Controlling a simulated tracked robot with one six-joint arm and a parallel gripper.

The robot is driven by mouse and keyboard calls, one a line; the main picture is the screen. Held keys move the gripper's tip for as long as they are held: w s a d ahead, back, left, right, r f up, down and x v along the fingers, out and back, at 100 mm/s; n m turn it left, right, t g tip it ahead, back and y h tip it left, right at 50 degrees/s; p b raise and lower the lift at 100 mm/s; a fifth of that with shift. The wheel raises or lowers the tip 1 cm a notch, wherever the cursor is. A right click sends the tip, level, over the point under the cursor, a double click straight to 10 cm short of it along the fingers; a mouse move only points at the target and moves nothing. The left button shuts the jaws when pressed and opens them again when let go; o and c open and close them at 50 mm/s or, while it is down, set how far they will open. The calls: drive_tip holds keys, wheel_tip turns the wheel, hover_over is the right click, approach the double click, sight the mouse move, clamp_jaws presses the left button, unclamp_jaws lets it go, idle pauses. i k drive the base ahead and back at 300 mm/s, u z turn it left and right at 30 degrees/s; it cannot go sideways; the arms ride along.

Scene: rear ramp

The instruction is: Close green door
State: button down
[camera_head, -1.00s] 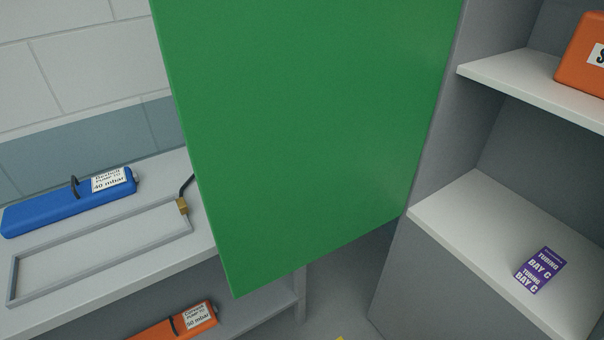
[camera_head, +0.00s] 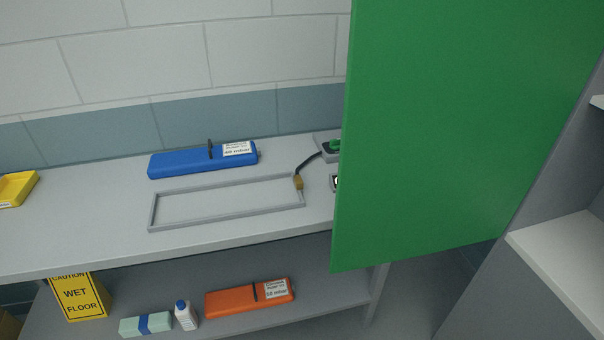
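The green door (camera_head: 450,130) is a large flat panel that fills the right half of the view. It stands open, swung out from the grey cabinet (camera_head: 550,200) at the right, and its free edge is on the left, in front of the bench. The door hides part of the bench's right end and the wall behind. My gripper is not in view.
A grey bench (camera_head: 90,235) runs along the wall, holding a blue case (camera_head: 190,164), an empty grey frame (camera_head: 225,220) and a yellow tray (camera_head: 17,190). Its lower shelf holds an orange case (camera_head: 230,303), a white bottle (camera_head: 186,316) and a wet floor sign (camera_head: 80,297).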

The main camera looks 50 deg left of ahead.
sight(453, 109)
drive_tip(key=u, duration=0.35)
drive_tip(key=k, duration=0.5)
drive_tip(key=u, duration=0.75)
drive_tip(key=k, duration=0.6)
drive_tip(key=u, duration=0.6)
drive_tip(key=i, duration=0.65)
drive_tip(key=u, duration=0.5)
drive_tip(key=i, duration=0.7)
drive_tip(key=u, duration=0.55)
drive_tip(key=i, duration=0.85)
drive_tip(key=u, duration=0.15)
